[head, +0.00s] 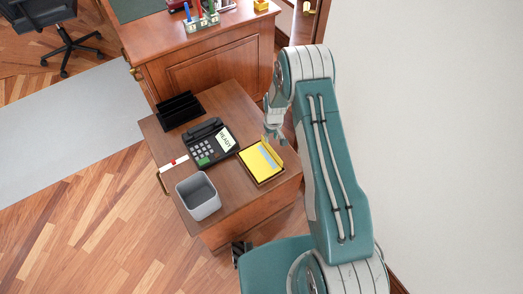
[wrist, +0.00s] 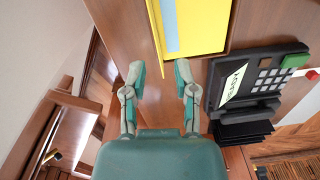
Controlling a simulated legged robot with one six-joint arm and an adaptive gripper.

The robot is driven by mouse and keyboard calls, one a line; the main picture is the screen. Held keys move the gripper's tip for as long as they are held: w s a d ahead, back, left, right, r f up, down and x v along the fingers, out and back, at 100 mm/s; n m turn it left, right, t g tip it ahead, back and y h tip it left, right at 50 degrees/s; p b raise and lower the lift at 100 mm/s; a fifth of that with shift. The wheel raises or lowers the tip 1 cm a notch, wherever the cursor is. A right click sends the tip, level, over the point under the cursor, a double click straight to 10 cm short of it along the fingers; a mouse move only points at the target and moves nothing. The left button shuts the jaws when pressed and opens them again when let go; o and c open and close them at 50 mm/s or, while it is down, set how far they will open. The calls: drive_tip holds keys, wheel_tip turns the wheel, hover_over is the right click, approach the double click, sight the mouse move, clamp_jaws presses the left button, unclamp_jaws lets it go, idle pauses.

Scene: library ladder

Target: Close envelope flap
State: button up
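A yellow envelope (head: 255,167) lies in a shallow dark-edged tray on the small wooden cabinet. A light blue sheet or strip shows along one side of it. A thin yellow flap (head: 271,152) appears to stand up along the edge nearest my gripper. In the wrist view the envelope (wrist: 205,28) is at the top, and the flap (wrist: 156,38) shows as a narrow yellow strip, nearly edge-on. My gripper (wrist: 160,76) is open and empty, its fingertips apart just short of the flap's end. In the head view my gripper (head: 273,138) is beside the tray, partly hidden by my arm.
A black phone (head: 211,143) with a "READY" label stands beside the tray, with a black file holder (head: 180,110) behind. A grey bin (head: 198,196) and a red-and-white item (head: 173,164) are near the cabinet's left side. A large desk (head: 200,50) stands behind; a wall is on the right.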

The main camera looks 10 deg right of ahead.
sight(271, 154)
drive_tip(key=shift+n, duration=0.7)
drive_tip(key=f, duration=1.1)
drive_tip(key=shift+d, duration=0.25)
drive_tip(key=shift+r, duration=0.1)
clamp_jaws()
